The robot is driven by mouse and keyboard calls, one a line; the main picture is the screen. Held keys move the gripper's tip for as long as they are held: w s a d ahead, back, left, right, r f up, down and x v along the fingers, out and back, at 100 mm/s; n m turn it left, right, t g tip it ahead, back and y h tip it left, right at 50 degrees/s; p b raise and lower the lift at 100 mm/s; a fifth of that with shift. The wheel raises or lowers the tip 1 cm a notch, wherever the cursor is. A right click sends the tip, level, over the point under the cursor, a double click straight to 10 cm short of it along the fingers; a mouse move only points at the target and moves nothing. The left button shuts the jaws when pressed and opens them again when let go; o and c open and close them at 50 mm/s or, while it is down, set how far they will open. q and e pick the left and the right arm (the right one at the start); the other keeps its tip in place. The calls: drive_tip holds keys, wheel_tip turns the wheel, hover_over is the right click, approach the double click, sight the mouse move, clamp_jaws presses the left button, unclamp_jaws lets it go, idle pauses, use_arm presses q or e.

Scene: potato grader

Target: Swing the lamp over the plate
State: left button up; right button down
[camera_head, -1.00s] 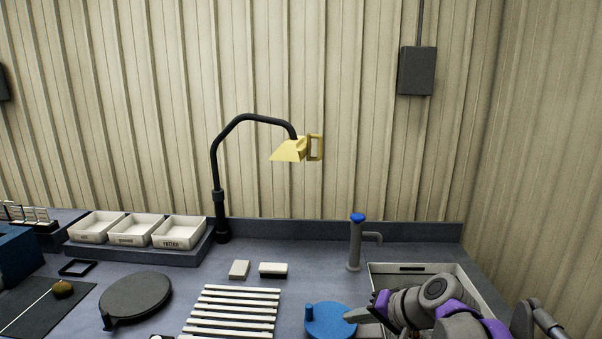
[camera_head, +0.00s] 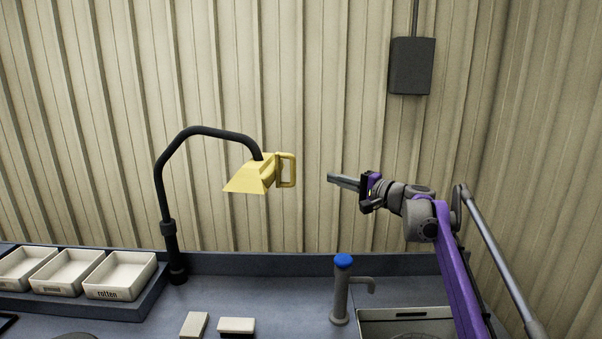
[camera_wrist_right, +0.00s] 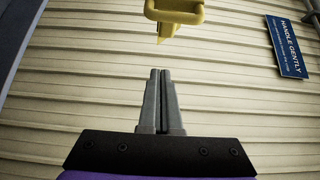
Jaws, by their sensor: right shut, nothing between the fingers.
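The lamp has a yellow shade (camera_head: 249,180) on a bent black arm that rises from a post at the back of the bench. A yellow loop handle (camera_head: 288,170) sticks out from the shade's right side. My right gripper (camera_head: 332,178) is shut and empty, to the right of the handle and apart from it, at about its height. In the right wrist view the handle (camera_wrist_right: 174,14) shows at the top, ahead of the shut fingers (camera_wrist_right: 160,75). The plate is not clearly in view; a dark round edge shows at the bottom left. My left gripper is not in view.
A tap with a blue top (camera_head: 343,262) stands below my right arm, beside a sink (camera_head: 385,316). White bins (camera_head: 120,275) stand at the left. Two small blocks (camera_head: 236,325) lie in front. A dark box (camera_head: 411,66) hangs on the wall. The air around the handle is clear.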

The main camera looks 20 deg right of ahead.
drive_tip(key=p+x, duration=0.2)
drive_tip(key=x, duration=0.8)
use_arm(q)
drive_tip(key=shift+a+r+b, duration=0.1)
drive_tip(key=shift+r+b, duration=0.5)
use_arm(e)
drive_tip(key=s+a, duration=0.3)
drive_tip(key=shift+s+a+r, duration=0.1)
drive_tip(key=shift+s, duration=0.1)
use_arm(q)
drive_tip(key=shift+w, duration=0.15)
use_arm(e)
drive_tip(key=shift+w, duration=0.1)
drive_tip(key=shift+s, duration=0.2)
